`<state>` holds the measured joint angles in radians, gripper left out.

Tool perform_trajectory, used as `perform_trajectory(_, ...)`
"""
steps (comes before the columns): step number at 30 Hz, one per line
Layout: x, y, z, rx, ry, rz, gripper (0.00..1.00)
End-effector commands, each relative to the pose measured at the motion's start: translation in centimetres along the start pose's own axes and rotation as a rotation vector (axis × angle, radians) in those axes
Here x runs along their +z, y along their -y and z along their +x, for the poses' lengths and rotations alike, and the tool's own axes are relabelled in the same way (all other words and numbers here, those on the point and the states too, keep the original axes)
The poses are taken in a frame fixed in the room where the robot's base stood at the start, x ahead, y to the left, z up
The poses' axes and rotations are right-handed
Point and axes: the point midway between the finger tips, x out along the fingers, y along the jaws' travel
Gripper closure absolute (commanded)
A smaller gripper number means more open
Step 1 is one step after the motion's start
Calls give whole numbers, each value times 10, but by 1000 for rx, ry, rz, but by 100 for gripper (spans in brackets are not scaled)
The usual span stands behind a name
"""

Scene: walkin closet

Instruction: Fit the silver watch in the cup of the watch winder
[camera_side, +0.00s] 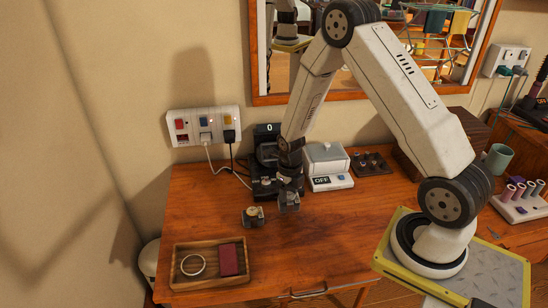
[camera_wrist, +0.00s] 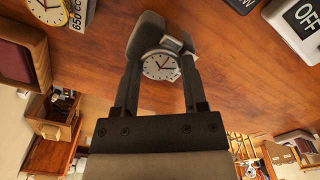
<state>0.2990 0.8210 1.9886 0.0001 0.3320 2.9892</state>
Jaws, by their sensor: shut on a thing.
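The silver watch (camera_wrist: 160,66) has a white dial and sits around a grey cushion. My gripper (camera_wrist: 160,76) is shut on it, one finger on each side, with the dial showing between the fingers. In the side view my gripper (camera_side: 289,186) points down at the watch (camera_side: 289,203), just in front and right of the black watch winder (camera_side: 265,157). I cannot tell whether the watch is clear of the table. The winder stands against the wall with a "0" display on top. My arm partly hides it, and its cup is not clearly visible.
A second, gold-coloured watch (camera_side: 252,216) on a cushion stands close to the left. A wooden tray (camera_side: 183,283) with a ring-shaped bracelet and dark red box is front left. A white box marked OFF (camera_side: 327,166) stands right of the winder. The table's front right is clear.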

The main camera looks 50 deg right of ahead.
Motion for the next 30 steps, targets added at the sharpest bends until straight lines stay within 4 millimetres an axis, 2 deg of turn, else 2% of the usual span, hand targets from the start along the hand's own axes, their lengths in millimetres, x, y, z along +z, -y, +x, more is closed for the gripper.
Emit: perform_trajectory(30, 0, 0, -22, 0, 1, 0, 100)
